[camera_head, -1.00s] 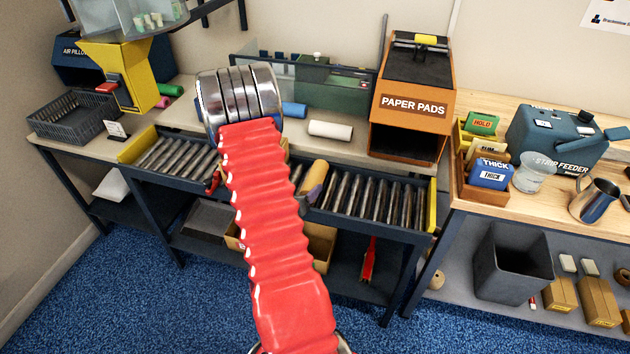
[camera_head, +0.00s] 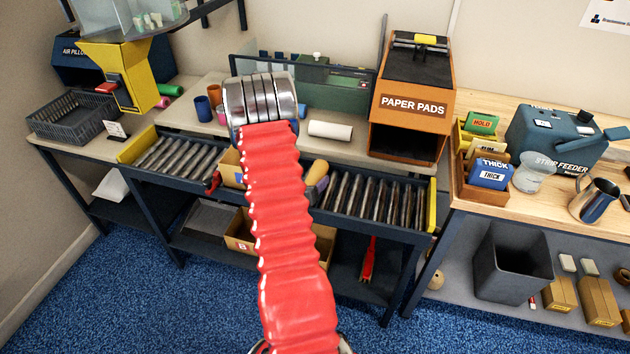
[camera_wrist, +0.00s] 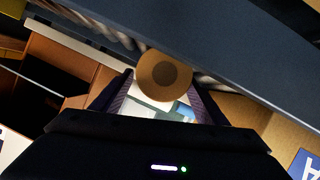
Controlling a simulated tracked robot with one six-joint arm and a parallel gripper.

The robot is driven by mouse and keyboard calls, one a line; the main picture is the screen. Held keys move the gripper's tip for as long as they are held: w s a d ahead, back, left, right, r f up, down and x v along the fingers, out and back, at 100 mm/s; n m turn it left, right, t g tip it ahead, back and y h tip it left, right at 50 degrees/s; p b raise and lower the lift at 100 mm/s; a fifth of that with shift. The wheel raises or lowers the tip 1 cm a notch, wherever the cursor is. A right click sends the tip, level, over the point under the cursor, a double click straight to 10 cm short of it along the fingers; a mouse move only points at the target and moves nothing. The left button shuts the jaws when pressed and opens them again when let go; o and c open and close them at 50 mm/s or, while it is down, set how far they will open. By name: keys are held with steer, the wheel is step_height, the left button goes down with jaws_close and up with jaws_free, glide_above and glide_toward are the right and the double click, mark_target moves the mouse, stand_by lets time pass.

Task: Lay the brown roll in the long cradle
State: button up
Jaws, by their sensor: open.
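The brown roll (camera_head: 317,171) shows beside my red arm in the head view, at the roller conveyor. In the wrist view its round end (camera_wrist: 163,75) faces the camera, between and slightly beyond the fingertips. My gripper (camera_wrist: 162,92) is open, with one dark finger on each side of the roll; I cannot tell whether either touches it. In the head view my arm hides most of the gripper. I cannot make out the long cradle in either view.
The roller conveyor (camera_head: 375,199) runs along the bench front, with a cardboard carton (camera_head: 232,166) on it left of my arm. A white roll (camera_head: 330,130) lies on the bench behind. The orange paper-pads machine (camera_head: 411,100) stands to the right.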

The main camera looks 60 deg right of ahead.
mark_target(311, 179)
steer(key=shift+d, duration=0.15)
steer(key=shift+c, duration=0.2)
steer(key=c, duration=1.3)
steer(key=shift+c, duration=0.2)
steer(key=shift+r, duration=5)
